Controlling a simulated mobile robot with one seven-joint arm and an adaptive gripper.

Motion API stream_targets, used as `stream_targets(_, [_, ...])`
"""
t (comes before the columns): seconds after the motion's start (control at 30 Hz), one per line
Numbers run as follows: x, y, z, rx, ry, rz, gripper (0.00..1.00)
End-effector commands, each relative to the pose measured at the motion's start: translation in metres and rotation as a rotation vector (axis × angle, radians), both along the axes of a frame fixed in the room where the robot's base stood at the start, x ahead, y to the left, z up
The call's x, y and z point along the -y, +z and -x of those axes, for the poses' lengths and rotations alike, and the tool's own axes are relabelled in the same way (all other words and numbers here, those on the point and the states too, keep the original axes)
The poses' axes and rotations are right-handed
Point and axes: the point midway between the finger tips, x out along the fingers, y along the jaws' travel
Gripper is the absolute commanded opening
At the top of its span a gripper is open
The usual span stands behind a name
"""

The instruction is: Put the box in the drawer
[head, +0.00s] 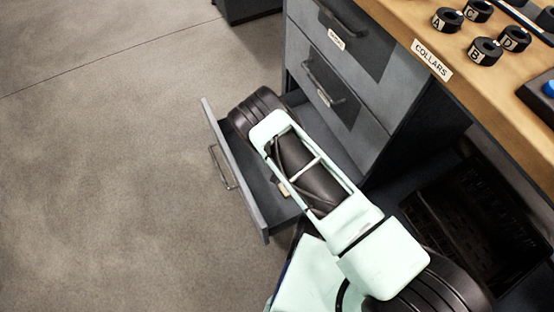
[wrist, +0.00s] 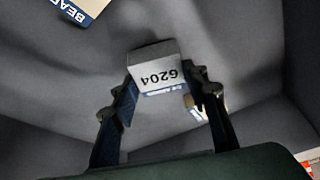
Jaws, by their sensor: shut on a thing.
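The box (wrist: 156,62), pale grey-white and marked 6204, sits between the two fingers of my gripper (wrist: 165,86) in the wrist view. My gripper is shut on it. The drawer (head: 222,163) is the low grey one, pulled out to the left of the cabinet in the head view. Its grey inside fills much of the wrist view. My arm reaches over the drawer and hides my gripper and the held box in the head view. I cannot tell whether the box touches the drawer floor.
Other boxes lie around in the wrist view: one lettered BEAR (wrist: 84,8) at top left, a small one (wrist: 196,108) by the right finger, and part of one at lower right. Two shut drawers (head: 335,80) are above. The workbench (head: 465,85) holds black collars.

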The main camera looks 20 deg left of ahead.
Motion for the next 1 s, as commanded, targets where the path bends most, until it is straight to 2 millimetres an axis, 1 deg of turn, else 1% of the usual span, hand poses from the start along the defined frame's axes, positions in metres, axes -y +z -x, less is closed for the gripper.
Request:
stream_targets(0.07, [0.0,-0.004,0.0,0.0,0.0,0.0,0.1])
stream_targets(0.1, [0.0,-0.003,0.0,0.0,0.0,0.0,0.45])
stream_targets(0.23, [0.0,-0.002,0.0,0.0,0.0,0.0,0.59])
stream_targets(0.5, [0.0,-0.002,0.0,0.0,0.0,0.0,0.59])
stream_targets(0.63, [0.0,0.004,0.0,0.0,0.0,0.0,0.59])
stream_targets(0.77, [0.003,0.024,0.006,0.0,-0.001,0.0,0.59])
stream_targets(1.0, [0.012,0.072,0.023,0.0,-0.001,-0.002,0.59])
